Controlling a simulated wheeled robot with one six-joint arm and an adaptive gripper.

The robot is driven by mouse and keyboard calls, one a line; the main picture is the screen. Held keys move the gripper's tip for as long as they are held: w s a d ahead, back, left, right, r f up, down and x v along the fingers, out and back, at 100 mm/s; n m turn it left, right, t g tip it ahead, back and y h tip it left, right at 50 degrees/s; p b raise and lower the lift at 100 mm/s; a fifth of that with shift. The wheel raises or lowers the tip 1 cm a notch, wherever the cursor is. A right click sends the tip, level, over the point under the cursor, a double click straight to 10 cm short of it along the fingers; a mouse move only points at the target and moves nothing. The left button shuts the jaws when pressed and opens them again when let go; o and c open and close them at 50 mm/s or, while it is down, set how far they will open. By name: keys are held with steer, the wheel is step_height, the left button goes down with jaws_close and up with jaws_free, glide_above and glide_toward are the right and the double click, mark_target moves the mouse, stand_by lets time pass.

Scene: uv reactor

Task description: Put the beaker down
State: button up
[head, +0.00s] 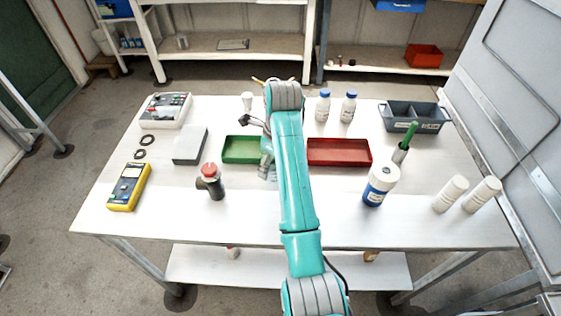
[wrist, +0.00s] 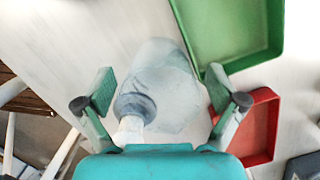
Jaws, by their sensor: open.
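The clear glass beaker (wrist: 172,75) shows in the wrist view between the two spread fingers of my gripper (wrist: 160,78). The fingers are open, with a gap visible on the left side; on the right the finger lies close to the glass, and I cannot tell if they touch. A grey rounded part shows at the near end of the beaker. White tabletop is behind the glass. In the head view my arm covers most of the beaker, and only a pale patch (head: 272,174) shows beside my gripper (head: 267,160).
A green tray (head: 228,160) lies close by, left of my arm, and a red tray (head: 340,163) lies to its right. A dark pipe fitting with a red top (head: 211,183) stands to the left. The white table (head: 250,215) is clear at the front.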

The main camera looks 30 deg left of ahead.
steer(key=c, duration=1.4)
